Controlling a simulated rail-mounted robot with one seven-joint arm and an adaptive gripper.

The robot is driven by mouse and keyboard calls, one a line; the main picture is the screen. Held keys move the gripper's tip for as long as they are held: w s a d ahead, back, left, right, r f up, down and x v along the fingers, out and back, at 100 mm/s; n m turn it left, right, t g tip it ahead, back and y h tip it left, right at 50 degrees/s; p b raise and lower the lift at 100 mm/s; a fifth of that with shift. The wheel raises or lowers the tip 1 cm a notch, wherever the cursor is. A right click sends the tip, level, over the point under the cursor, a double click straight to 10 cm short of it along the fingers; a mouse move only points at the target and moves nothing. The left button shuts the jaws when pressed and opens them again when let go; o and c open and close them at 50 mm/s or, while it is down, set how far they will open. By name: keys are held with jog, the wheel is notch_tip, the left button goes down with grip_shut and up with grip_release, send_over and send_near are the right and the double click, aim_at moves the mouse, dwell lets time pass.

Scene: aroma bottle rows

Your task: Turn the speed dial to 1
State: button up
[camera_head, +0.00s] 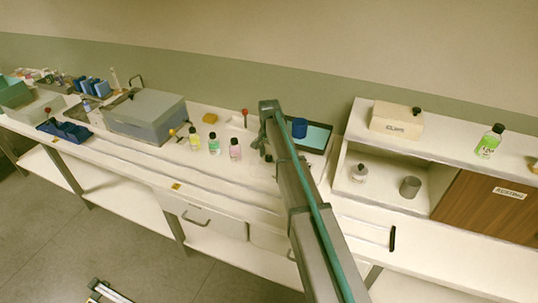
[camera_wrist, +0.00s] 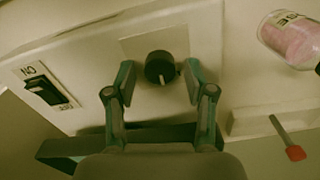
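The speed dial (camera_wrist: 158,66) is a round dark knob on a pale square plate in the wrist view. A light pointer mark shows at its lower edge, towards the bottom of the picture. No number can be read around it. My gripper (camera_wrist: 160,75) is open, with one finger on each side of the dial and a visible gap on both sides. In the head view my gripper (camera_head: 268,148) is low over the bench right of the pink bottle, and my arm hides the dial there.
In the wrist view a dark rocker switch (camera_wrist: 48,88) marked ON lies left of the dial. A pink labelled bottle (camera_wrist: 292,38) and a red-tipped rod (camera_wrist: 290,143) are at the right. In the head view a dark-rimmed tray (camera_head: 318,137) lies behind my arm.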

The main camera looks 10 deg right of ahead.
grip_shut()
jog(key=shift+n, duration=0.3)
jog(key=n+b, duration=0.1)
jog(key=n, duration=0.2)
jog(key=shift+b, duration=0.3)
jog(key=n+b, duration=0.1)
jog(key=n, duration=0.4)
jog(key=shift+w, duration=0.1)
jog(key=shift+a+n, duration=0.1)
jog(key=shift+n, duration=0.2)
jog(key=shift+o, duration=1.2)
grip_release()
